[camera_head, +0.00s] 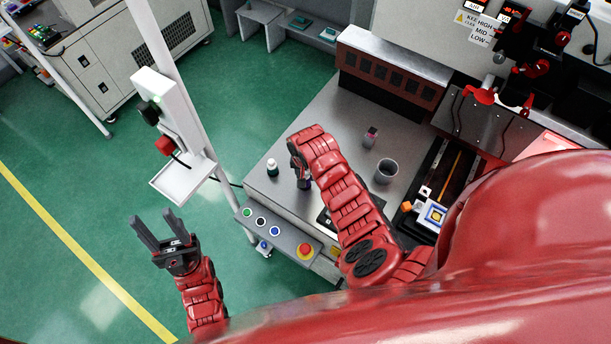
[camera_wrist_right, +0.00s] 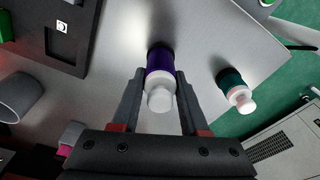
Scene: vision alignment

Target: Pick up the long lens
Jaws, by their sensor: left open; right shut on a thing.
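My right gripper (camera_wrist_right: 158,85) is shut on a purple cylinder with a white top (camera_wrist_right: 158,62), which sits between its fingers above the grey metal table. In the head view my right gripper (camera_head: 302,178) is over the table's left part and mostly hidden by its own arm. A dark green cylinder with a white top (camera_wrist_right: 236,90) stands apart beside it; it also shows in the head view (camera_head: 272,168). I cannot tell from looks which thing is the long lens. My left gripper (camera_head: 160,238) is open and empty over the green floor, left of the table.
A grey cup (camera_head: 386,171) and a small pink-marked item (camera_head: 370,137) stand on the table (camera_head: 325,110). A button panel (camera_head: 275,232) runs along its front edge. A white post with a small tray (camera_head: 183,180) stands between my left gripper and the table.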

